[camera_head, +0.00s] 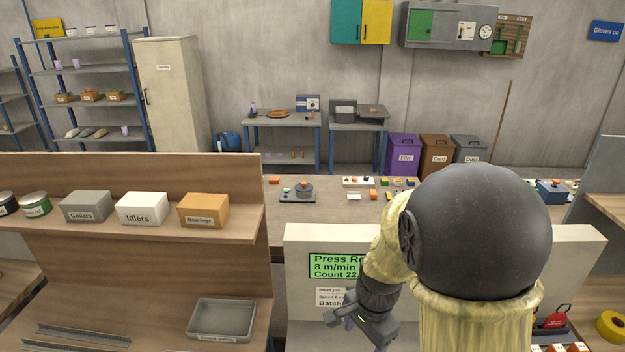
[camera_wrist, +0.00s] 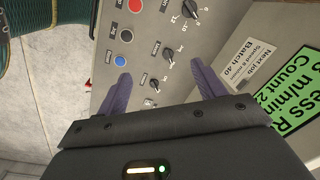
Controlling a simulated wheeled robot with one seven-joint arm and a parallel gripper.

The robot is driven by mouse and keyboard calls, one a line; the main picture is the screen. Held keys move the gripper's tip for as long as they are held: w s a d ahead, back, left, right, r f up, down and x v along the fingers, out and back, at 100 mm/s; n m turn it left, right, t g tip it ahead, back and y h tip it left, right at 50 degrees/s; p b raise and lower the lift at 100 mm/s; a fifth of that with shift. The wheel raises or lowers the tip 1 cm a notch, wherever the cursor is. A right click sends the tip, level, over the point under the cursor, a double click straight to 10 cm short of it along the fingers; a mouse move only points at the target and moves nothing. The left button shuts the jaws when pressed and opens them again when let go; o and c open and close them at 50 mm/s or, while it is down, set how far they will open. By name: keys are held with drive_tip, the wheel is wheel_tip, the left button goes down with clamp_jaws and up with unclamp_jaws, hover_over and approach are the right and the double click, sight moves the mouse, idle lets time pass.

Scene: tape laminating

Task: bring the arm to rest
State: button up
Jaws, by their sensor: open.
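My arm rises at the lower right of the head view, a large dark round joint with pale yellow sleeved links. My gripper (camera_head: 366,336) hangs at the lower middle of that view, in front of the press panel (camera_head: 455,262). In the wrist view my gripper (camera_wrist: 160,85) shows two purple fingers set wide apart with nothing between them. Beyond the fingers lies the control face (camera_wrist: 150,50) with a red button, a blue button and several dark knobs. The fingers seem apart from it, though the gap is hard to judge.
A green display (camera_head: 335,266) sits on the panel, beside a job label. At left, a wooden shelf (camera_head: 130,225) holds labelled boxes, with an empty grey tray (camera_head: 222,320) below. A yellow tape roll (camera_head: 611,327) lies at the far right. A back bench (camera_head: 330,215) carries small parts.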

drive_tip(key=s+d+r+n+t, duration=0.1)
drive_tip(key=s+d+r+n, duration=0.2)
drive_tip(key=s+n, duration=0.3)
drive_tip(key=d+n, duration=0.1)
drive_tip(key=n, duration=0.4)
drive_tip(key=shift+d+t+h, duration=0.3)
drive_tip(key=shift+d+t, duration=0.1)
